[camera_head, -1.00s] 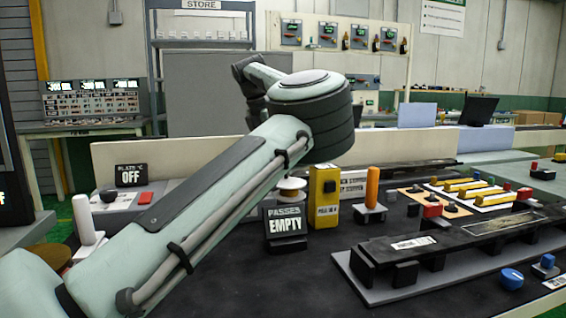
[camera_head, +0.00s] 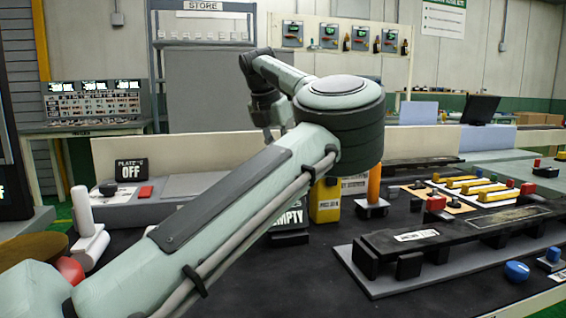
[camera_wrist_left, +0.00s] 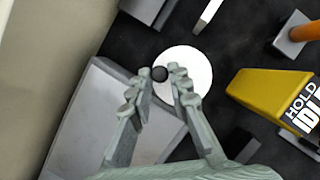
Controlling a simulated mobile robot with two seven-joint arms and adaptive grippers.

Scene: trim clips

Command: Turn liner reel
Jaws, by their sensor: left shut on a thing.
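The liner reel (camera_wrist_left: 194,64) shows in the left wrist view as a white round disc with a small dark knob (camera_wrist_left: 160,74) near its left edge. My left gripper (camera_wrist_left: 162,71) is over the reel with its two fingers closed in on the knob, one on each side. In the head view my own left arm hides the reel and the fingers. My right gripper is in neither view.
A yellow box (camera_head: 326,207) stands right of the reel; its label reads HOLD in the left wrist view (camera_wrist_left: 262,92). An orange handle (camera_head: 374,184) stands further right. A long black rail (camera_head: 455,238) lies at the front right. A grey block (camera_wrist_left: 95,115) is beside the reel.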

